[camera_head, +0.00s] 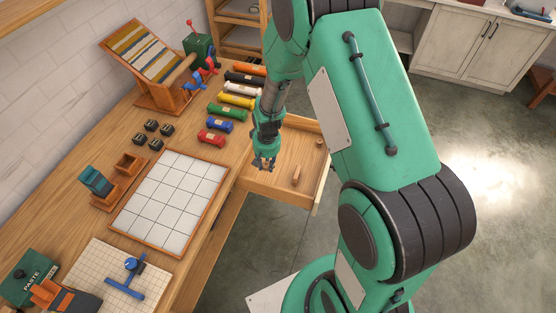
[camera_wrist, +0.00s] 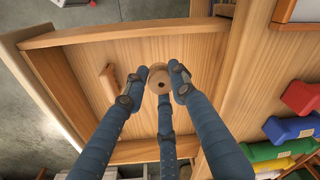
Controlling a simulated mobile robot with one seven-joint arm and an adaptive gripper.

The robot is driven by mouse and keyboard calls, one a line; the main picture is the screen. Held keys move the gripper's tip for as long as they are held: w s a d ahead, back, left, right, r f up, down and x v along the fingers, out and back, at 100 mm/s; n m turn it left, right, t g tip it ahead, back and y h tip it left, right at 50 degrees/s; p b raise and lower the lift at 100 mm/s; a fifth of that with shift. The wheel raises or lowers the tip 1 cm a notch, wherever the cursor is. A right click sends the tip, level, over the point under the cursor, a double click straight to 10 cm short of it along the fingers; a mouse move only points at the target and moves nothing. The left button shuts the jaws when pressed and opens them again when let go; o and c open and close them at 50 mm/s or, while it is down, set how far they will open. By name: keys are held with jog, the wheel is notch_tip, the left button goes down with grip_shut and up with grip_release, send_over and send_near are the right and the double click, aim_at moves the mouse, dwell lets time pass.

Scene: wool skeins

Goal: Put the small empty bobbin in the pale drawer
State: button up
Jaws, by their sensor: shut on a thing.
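My gripper (camera_head: 264,164) has three blue-grey fingers, which also show in the wrist view (camera_wrist: 156,86). They are closed around a small pale wooden bobbin (camera_wrist: 158,82), seen end-on with a dark hole in its middle. No thread shows on it. The gripper is over the left part of the open pale drawer (camera_head: 255,181), whose wooden floor also shows in the wrist view (camera_wrist: 215,60). The bobbin appears above that floor; the exact height cannot be told. In the head view the fingers mostly hide the bobbin.
A wooden peg-like piece (camera_head: 297,175) lies in the drawer, and a small round piece (camera_head: 319,141) is near its far right corner. Coloured skeins (camera_head: 228,111) line the table beside the drawer. A white tiled board (camera_head: 170,200) lies to the left. The drawer's middle floor is mostly clear.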

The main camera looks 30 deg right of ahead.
jog(key=f, duration=0.1)
jog(key=s+d+f, duration=0.1)
jog(key=shift+s+d+f+b, duration=0.3)
jog(key=shift+d+f, duration=0.1)
jog(key=b, duration=0.2)
send_over(273, 182)
jog(key=s+a, duration=0.1)
jog(key=s, duration=0.1)
jog(key=shift+w+f, duration=0.1)
jog(key=shift+f, duration=3)
jog(key=shift+f, duration=1.9)
jog(key=shift+b, duration=0.3)
jog(key=o, duration=0.7)
jog(key=shift+f, duration=0.1)
jog(key=shift+o, duration=0.2)
